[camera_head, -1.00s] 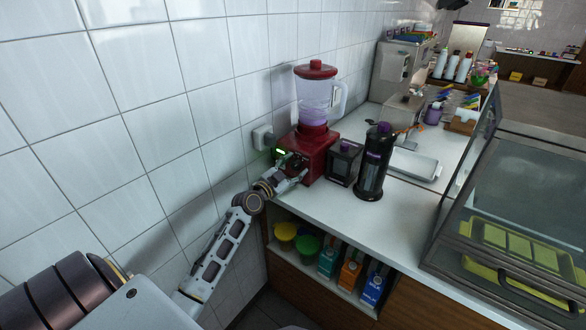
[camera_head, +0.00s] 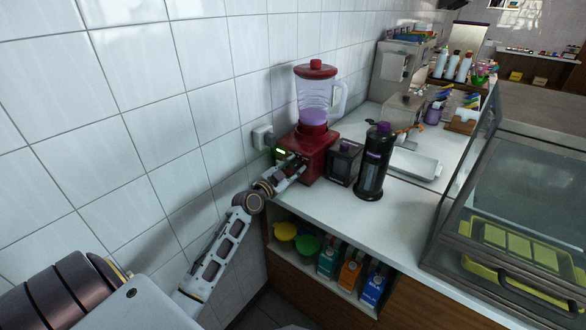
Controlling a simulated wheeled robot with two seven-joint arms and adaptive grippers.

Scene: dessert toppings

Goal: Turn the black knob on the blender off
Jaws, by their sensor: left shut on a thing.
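The blender has a red base (camera_head: 318,152) and a clear jug (camera_head: 314,98) with a red lid. It stands on the white counter against the tiled wall. Purple liquid lies in the lower part of the jug. A green light shows on the base's front left. My left gripper (camera_head: 297,168) is at the front face of the base, shut on the black knob. The knob is mostly hidden by the fingers, so its angle cannot be read. My right gripper is out of view.
A small dark container (camera_head: 344,162) and a tall black bottle (camera_head: 374,162) stand just right of the blender. A wall socket (camera_head: 263,137) is behind it. A glass display case (camera_head: 520,190) fills the right. The counter front (camera_head: 325,205) is clear.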

